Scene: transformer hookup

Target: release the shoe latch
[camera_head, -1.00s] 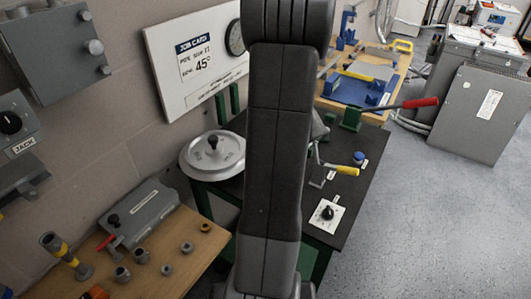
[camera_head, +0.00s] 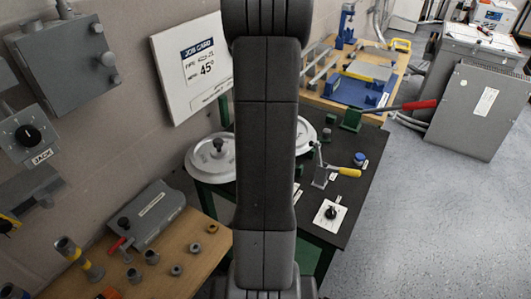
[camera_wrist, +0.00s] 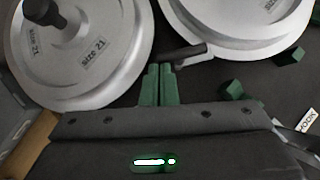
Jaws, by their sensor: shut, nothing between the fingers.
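In the wrist view my gripper (camera_wrist: 159,68) has its green fingers together and empty. Their tips are close to a short dark bar (camera_wrist: 183,54), which may be the shoe latch; I cannot tell whether they touch. A grey bracket joins the bar at the rim of the right silver disc (camera_wrist: 235,38). The left silver disc (camera_wrist: 100,78) has a dark knob and a size label. In the head view the left disc (camera_head: 205,170) and part of the right disc (camera_head: 306,132) show either side of my arm, which hides my gripper.
The dark bench (camera_head: 345,210) carries a yellow-handled lever (camera_head: 348,171), a red-handled lever (camera_head: 420,104) and a white dial plate (camera_head: 330,214). A wooden bench (camera_head: 195,268) with a grey box (camera_head: 150,212) stands at left. The floor at right (camera_head: 440,230) is clear.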

